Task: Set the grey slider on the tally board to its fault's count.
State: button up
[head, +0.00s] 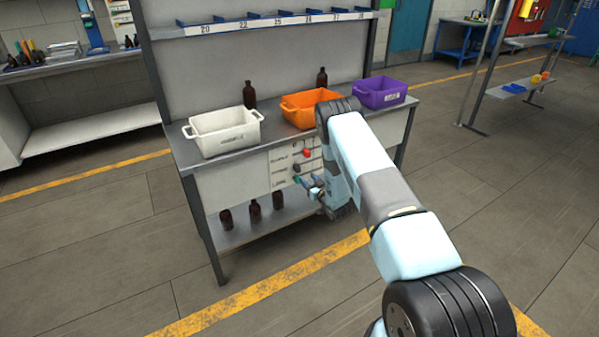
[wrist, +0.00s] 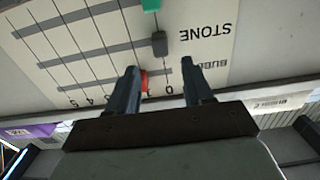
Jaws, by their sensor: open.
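The tally board (wrist: 85,45) is on the bench front and appears upside down in the wrist view; it also shows in the head view (head: 283,172). The grey slider (wrist: 159,43) sits on the row labelled STONE, near that row's label end. Its exact mark is hard to read. A red slider (wrist: 140,80) is on the BUBB... row, and a green slider (wrist: 150,4) is at the picture's top edge. My gripper (wrist: 160,92) is open and empty, its fingers around the red slider's area in the picture, with the grey slider beyond their tips. Contact cannot be told.
White (head: 226,132), orange (head: 303,108) and purple (head: 381,93) crates stand on the bench above the board. Amber bottles stand behind the crates (head: 249,95) and on the lower shelf (head: 255,211). A numbered rail (head: 275,22) runs above. Floor in front is clear.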

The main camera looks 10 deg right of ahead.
aim_at(299, 170)
jog(key=x, duration=0.8)
jog(key=shift+w+a, duration=0.1)
jog(key=shift+w, duration=0.05)
grip_shut()
dwell(0.3)
